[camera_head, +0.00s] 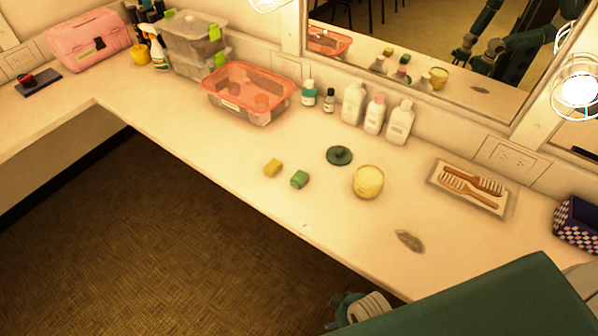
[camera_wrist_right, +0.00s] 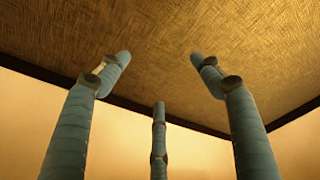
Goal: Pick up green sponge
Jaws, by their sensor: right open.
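My right gripper (camera_head: 345,306) is partly in view at the bottom, beyond the counter's front edge and well apart from the green sponge. The right wrist view shows its fingers (camera_wrist_right: 159,78) spread and empty, with brown floor and a pale surface behind them. The green sponge is not in the wrist view. My left gripper is not in view.
A yellow jar (camera_head: 368,182), a dark green lid (camera_head: 339,155) and a grey object (camera_head: 410,240) lie right of the sponges. White bottles (camera_head: 400,122), a comb tray (camera_head: 470,186) and a pink-rimmed bin (camera_head: 248,92) stand farther back. Counter left of the sponges is clear.

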